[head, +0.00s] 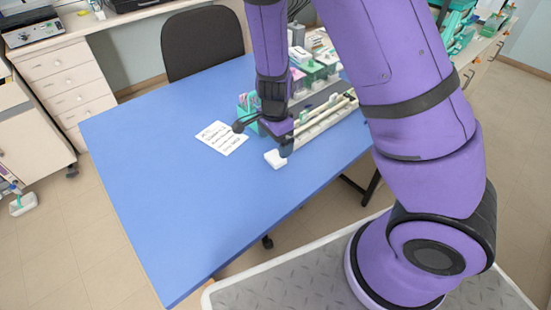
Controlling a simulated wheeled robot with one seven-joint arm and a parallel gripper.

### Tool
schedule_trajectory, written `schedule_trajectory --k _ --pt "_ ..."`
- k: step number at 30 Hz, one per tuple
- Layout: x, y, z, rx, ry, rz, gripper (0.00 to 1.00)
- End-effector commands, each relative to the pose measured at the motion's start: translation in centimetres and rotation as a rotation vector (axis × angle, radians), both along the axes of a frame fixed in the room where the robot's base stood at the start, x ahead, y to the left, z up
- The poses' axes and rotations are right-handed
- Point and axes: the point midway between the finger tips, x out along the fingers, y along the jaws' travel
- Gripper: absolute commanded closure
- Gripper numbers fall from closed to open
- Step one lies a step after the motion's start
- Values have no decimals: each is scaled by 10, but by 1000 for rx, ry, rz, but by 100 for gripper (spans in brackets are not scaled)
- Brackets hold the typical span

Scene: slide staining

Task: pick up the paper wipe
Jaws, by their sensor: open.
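A small white folded piece (275,159), which looks like the paper wipe, lies on the blue table near its front edge. My gripper (262,139) is above the table just behind the wipe, its two fingers spread wide with nothing seen between them. The right fingertip appears close above the wipe's right end in the picture. I cannot tell whether it touches the wipe.
A note with handwriting (221,138) lies left of my gripper. A long pale rack (325,119) and several staining containers (314,70) stand right of and behind it. A dark chair (203,42) stands behind the blue table (180,210), whose left and front parts are clear.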

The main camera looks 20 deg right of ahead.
Motion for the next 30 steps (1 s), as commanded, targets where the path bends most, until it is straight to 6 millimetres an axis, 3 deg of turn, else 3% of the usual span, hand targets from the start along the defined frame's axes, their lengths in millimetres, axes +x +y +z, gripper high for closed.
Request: schedule_trajectory --k 8,18,29,30 --pt "0 -1 -16 1 2 -1 6" --pt "0 -2 -54 1 2 -1 6" --pt "0 -2 -60 1 0 1 6" --pt "0 -2 -60 1 0 1 11"
